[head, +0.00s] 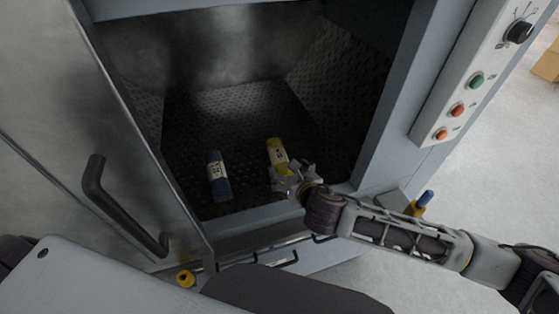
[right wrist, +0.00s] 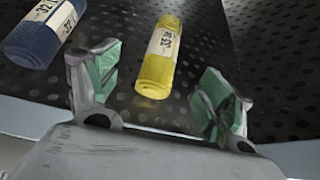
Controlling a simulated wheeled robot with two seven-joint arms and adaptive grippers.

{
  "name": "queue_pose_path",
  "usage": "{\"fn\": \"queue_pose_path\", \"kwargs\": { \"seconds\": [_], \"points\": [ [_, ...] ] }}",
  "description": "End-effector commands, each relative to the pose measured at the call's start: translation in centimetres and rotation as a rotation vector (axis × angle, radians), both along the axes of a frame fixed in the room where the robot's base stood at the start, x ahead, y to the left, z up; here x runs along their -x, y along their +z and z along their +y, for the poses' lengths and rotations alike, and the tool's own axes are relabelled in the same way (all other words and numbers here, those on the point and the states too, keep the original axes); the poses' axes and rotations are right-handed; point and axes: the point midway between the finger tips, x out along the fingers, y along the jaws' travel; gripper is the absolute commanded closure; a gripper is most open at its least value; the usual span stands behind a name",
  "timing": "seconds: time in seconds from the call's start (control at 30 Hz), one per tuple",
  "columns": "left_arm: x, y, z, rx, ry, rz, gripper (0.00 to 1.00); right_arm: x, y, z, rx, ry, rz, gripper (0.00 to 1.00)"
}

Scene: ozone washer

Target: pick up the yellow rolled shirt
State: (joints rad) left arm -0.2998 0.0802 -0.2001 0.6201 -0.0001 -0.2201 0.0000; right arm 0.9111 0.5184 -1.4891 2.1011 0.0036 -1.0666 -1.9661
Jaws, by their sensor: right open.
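The yellow rolled shirt (head: 277,150) lies on the dark floor inside the washer, with a pale printed label around its middle. My right gripper (head: 290,176) is at its near end in the head view and hides part of that end. In the right wrist view the yellow rolled shirt (right wrist: 159,58) lies ahead of and between the open fingers of my right gripper (right wrist: 155,90). The fingers have green pads and hold nothing. My left gripper is not in view.
A blue rolled shirt (head: 217,176) lies left of the yellow one, also labelled. The washer's floor (head: 245,105) is dark and perforated, with free room behind the rolls. The open door (head: 95,120) stands at left. A control panel (head: 472,85) is at right.

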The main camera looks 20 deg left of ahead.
Motion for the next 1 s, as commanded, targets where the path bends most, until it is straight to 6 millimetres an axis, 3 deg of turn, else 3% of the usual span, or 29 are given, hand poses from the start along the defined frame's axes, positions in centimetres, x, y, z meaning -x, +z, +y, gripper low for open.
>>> {"fn": "queue_pose_path", "kwargs": {
  "seconds": [1.0],
  "points": [
    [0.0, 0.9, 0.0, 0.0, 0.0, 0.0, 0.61, -5.8, -3.8, 3.8, -0.001, 0.0, 0.0, 0.19]
  ]
}}
